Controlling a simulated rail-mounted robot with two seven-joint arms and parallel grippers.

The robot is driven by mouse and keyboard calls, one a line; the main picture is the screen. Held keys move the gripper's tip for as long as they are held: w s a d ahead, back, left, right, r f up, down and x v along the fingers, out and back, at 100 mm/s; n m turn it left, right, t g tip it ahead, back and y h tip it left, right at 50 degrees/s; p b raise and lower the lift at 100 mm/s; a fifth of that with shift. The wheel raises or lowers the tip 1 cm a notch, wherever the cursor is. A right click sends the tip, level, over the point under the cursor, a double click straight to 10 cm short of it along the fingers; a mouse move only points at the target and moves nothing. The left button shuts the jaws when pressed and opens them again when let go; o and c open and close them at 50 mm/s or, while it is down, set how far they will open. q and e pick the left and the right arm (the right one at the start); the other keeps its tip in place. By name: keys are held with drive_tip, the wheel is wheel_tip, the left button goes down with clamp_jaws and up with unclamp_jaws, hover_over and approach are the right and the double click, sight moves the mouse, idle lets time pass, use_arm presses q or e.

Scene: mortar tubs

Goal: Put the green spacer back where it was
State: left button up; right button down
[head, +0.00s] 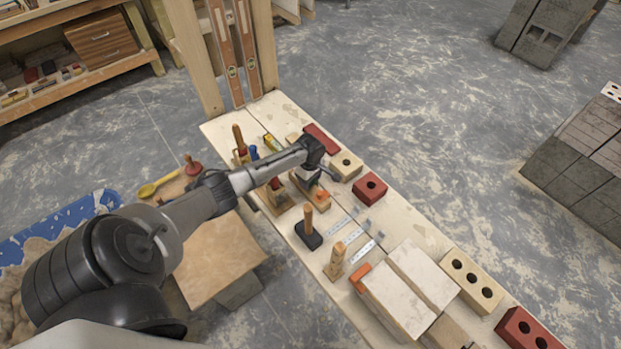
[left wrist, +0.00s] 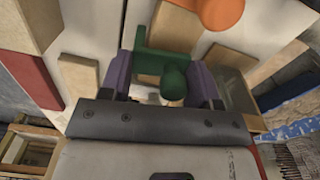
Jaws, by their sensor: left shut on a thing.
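The green spacer (left wrist: 172,72) sits between the two purple fingers of my left gripper (left wrist: 162,85) in the left wrist view, and the gripper is shut on it. It has a flat part and a rounded knob. In the head view my left gripper (head: 314,178) is over the far half of the workbench, and the spacer is mostly hidden there. An orange knobbed piece (left wrist: 220,10) lies just beyond the spacer in the left wrist view; whether the spacer touches anything below cannot be told. My right gripper is not in view.
The pale workbench (head: 420,236) holds a tan brick (head: 347,160), a red brick (head: 370,184), a dark-based wooden-handled tool (head: 308,232), steel rules (head: 350,232) and pale slabs (head: 395,298). Two levels (head: 234,45) lean upright at its far end.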

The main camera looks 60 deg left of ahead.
use_arm(q)
drive_tip(key=shift+f, duration=0.6)
idle(0.4)
drive_tip(key=shift+s+f, duration=0.15)
drive_tip(key=shift+f, duration=0.1)
drive_tip(key=o, duration=1.1)
drive_tip(key=shift+o, duration=0.2)
drive_tip(key=shift+s, duration=0.2)
drive_tip(key=shift+w+r, duration=0.2)
wheel_tip(320, 180, up, 12)
drive_tip(key=p, duration=0.4)
drive_tip(key=shift+s+d+f, duration=0.1)
drive_tip(key=shift+s, duration=0.05)
drive_tip(key=shift+r+p, duration=0.35)
drive_tip(key=shift+r, duration=0.4)
